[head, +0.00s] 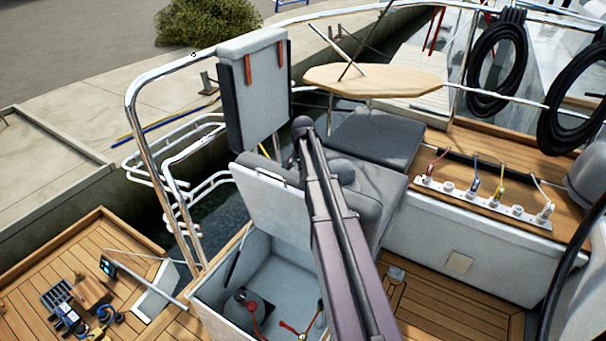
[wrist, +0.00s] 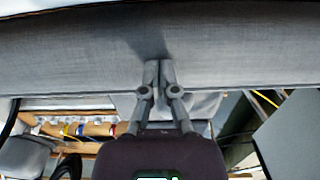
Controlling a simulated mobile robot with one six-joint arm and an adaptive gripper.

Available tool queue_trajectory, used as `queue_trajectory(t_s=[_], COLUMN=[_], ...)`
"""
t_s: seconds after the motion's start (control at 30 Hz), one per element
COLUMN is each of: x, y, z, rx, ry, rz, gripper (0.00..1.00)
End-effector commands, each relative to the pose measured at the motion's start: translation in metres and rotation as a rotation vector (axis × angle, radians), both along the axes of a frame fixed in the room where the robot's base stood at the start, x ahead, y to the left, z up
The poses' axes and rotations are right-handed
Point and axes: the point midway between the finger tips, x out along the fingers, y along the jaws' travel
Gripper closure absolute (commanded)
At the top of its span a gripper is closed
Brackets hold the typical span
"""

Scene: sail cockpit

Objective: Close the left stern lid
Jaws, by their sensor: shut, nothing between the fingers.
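The left stern lid (head: 272,200) stands raised, its pale inner face showing, above an open locker (head: 222,298). A dark strut (head: 235,265) shows at its left side. My arm crosses in front of the lid's right part and hides some of it.
A tall grey padded panel (head: 255,100) stands behind the lid, beside a steel rail (head: 140,95). Dark seat cushions (head: 375,138) and a bench with coloured lines (head: 480,195) lie to the right. The locker holds red-handled fittings (head: 297,332). Cockpit floor (head: 455,305) is clear.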

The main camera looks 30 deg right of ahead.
Motion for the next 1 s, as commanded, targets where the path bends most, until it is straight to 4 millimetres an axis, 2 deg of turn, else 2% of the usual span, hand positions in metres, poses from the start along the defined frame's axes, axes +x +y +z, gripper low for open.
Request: queue_trajectory(t_s=[0.1,0.33,0.73,0.77,1.0], x=[-0.011,-0.020,-0.021,-0.021,-0.023], y=[0.014,0.030,0.033,0.026,0.037], z=[-0.005,-0.008,-0.008,-0.008,-0.010], rx=[0.000,0.000,0.000,0.000,-0.007], ry=[0.000,0.000,0.000,0.000,-0.004], rz=[0.001,0.001,0.000,-0.002,0.001], gripper=[1.00,1.00,1.00,1.00,1.00])
